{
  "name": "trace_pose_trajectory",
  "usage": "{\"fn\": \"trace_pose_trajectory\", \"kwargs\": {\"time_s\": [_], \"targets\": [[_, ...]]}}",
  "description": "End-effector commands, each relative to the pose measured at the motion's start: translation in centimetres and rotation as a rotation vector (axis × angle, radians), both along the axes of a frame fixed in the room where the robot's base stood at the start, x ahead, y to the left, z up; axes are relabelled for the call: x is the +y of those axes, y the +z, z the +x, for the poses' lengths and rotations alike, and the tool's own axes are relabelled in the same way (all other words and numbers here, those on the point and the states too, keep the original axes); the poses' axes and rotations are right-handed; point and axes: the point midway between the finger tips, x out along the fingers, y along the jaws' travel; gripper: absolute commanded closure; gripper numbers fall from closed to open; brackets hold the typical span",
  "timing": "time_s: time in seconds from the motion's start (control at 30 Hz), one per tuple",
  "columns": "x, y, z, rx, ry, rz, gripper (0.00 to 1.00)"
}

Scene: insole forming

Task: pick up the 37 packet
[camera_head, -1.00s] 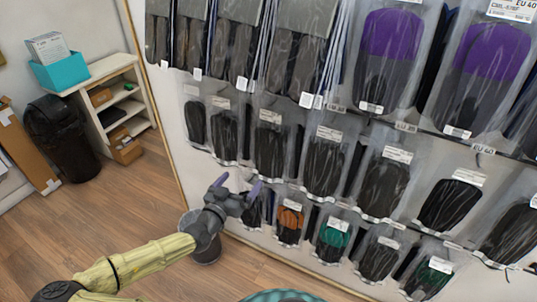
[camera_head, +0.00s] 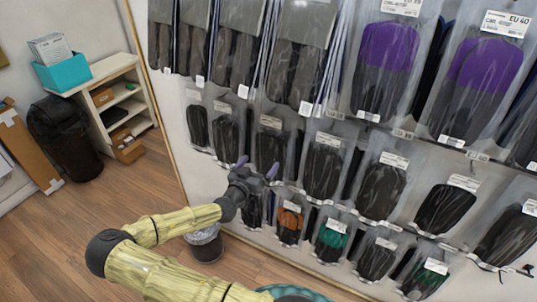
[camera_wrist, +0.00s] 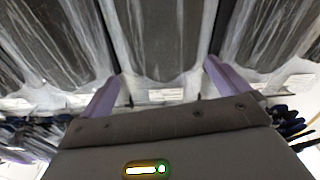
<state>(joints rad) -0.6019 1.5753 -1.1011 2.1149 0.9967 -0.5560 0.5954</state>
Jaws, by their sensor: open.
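Clear packets with dark insoles hang in rows on the wall rack. I cannot read a 37 on any of them, so I cannot tell which is the 37 packet. My gripper (camera_head: 258,167) is open and empty, in front of the lower edge of a middle-row packet (camera_head: 270,143). In the wrist view my gripper (camera_wrist: 162,76) has its two purple fingers spread, with the bottom of one packet (camera_wrist: 160,45) between them in the picture. A small white label (camera_wrist: 166,95) shows below that packet. I cannot tell whether the fingers touch it.
Neighbouring packets (camera_head: 324,167) hang close on both sides. A lower row holds packets with orange (camera_head: 289,222) and green (camera_head: 331,238) insoles. A grey bin (camera_head: 206,247) stands on the floor below. A black bin (camera_head: 62,135) and white shelf (camera_head: 118,101) stand at left.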

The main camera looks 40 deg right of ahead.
Motion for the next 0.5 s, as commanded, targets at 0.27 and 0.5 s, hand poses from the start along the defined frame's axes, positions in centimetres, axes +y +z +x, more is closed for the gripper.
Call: {"fn": "trace_pose_trajectory", "kwargs": {"time_s": [0.27, 0.5], "targets": [[-0.85, -0.03, 0.41, -0.001, 0.001, 0.001, 0.00], [-1.36, 0.14, 0.75, 0.000, 0.001, -0.001, 0.00]]}}
